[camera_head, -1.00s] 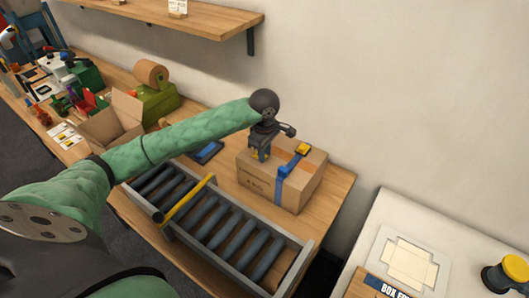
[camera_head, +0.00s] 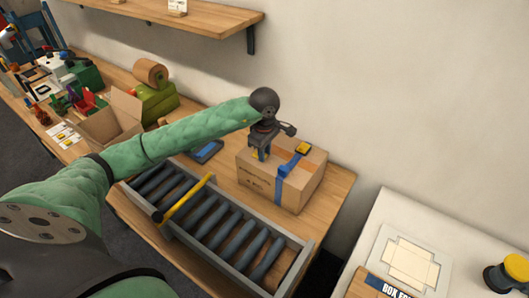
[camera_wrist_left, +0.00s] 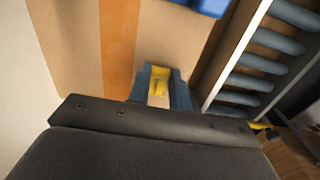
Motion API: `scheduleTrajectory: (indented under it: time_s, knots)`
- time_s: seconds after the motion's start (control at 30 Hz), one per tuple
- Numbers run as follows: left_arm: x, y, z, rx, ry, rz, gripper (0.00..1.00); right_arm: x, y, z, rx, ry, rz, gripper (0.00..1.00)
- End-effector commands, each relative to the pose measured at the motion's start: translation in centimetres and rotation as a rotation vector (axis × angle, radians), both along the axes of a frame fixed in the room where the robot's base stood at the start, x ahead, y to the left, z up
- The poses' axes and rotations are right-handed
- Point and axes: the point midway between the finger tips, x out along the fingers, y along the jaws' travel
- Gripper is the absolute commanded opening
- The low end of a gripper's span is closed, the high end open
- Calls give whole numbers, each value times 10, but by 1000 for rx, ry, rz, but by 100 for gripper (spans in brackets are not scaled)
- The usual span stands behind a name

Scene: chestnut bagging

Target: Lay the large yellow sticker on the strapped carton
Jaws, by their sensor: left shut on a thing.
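The strapped carton (camera_head: 258,186) stands on the wooden bench behind the roller conveyor, with a blue strap (camera_head: 280,188) over it. Brown tape (camera_wrist_left: 118,45) runs along its top in the left wrist view. My left gripper (camera_head: 259,157) points down at the left part of the carton's top. It is shut on the yellow sticker (camera_wrist_left: 159,82), which shows between the fingertips (camera_wrist_left: 160,90) in the left wrist view. The sticker is at or just above the cardboard; I cannot tell if it touches. The fingers hide part of it. My right gripper is out of view.
A yellow-and-dark piece (camera_head: 303,149) sits on the strap. The roller conveyor (camera_head: 222,228) with a yellow bar (camera_head: 184,201) lies in front. A blue-and-dark flat item (camera_head: 206,152) lies left of the carton. An open box (camera_head: 112,122) stands farther left.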

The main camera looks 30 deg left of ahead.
Motion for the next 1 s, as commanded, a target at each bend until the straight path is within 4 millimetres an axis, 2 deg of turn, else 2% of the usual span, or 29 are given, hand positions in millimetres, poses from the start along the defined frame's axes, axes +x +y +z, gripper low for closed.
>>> scheduleTrajectory:
  time_s: [0.37,0.4,0.5,0.53,0.8,1.0]
  knots:
    - [0,0,0,0,0,0,0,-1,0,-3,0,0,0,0]
    - [0,0,0,0,0,0,22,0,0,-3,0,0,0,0]
    - [0,0,0,0,0,0,42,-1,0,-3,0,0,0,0]
    - [0,0,0,0,0,0,46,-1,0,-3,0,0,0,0]
    - [0,0,1,0,-1,0,46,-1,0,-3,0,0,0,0]
    - [1,0,9,1,-2,-1,46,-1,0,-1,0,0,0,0]
